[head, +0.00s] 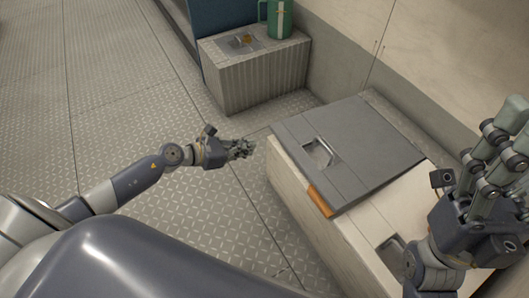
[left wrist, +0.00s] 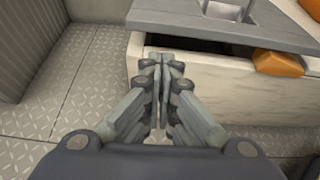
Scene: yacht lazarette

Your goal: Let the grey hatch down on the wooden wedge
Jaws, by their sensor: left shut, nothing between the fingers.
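The grey hatch (head: 365,150) lies nearly flat over the pale locker, with a recessed handle (head: 320,153) near its left edge. In the left wrist view the hatch (left wrist: 185,20) has a dark gap under its near edge. The orange-brown wooden wedge (head: 320,202) sits at the hatch's front edge, on the locker rim; in the left wrist view the wedge (left wrist: 278,63) appears partly under that edge. My left gripper (head: 246,148) is shut and empty, left of the hatch and apart from it. My right gripper (head: 503,125) is raised at the right; its opening is unclear.
The pale locker (head: 340,235) has another recessed latch (head: 392,252) near my right arm. A ribbed grey box (head: 255,75) with a green mug (head: 277,18) stands at the back. Bare tread-plate floor (head: 110,110) lies to the left. A wall (head: 440,65) bounds the right.

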